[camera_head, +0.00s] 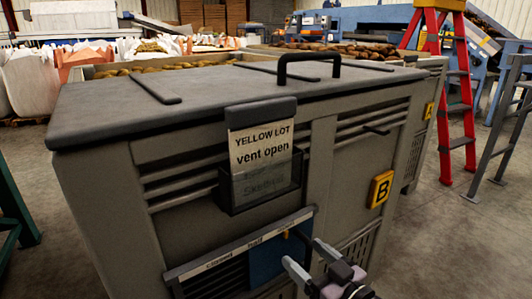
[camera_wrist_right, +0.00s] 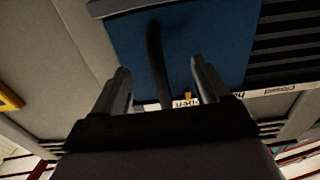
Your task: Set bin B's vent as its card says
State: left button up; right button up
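Bin B (camera_head: 120,190) is a grey lidded bin with a yellow B tag (camera_head: 381,188). Its card (camera_head: 262,150) reads "YELLOW LOT vent open"; the lower lines sit behind the dark holder (camera_head: 225,190). Below is a label strip (camera_head: 238,248) with "closed", "half" and, in the wrist view, "open". The vent's blue plate (camera_head: 265,262) is at the right, with dark slots (camera_head: 212,282) bare at left. An orange pointer (camera_head: 286,234) is by "open" in the wrist view (camera_wrist_right: 188,95). My right gripper (camera_head: 306,256) is open, its fingers either side of the plate's dark handle (camera_wrist_right: 155,50), with gaps. My left gripper is out of view.
A black lid handle (camera_head: 308,58) rises from the bin's top. A red stepladder (camera_head: 458,100) and a grey rail (camera_head: 497,130) stand at right. Another bin (camera_head: 435,80) is behind. The floor at right (camera_head: 460,240) is clear.

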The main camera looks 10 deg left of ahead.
jog(key=p+v, duration=1.1)
jog(key=v, duration=1.2)
jog(key=shift+r, duration=0.15)
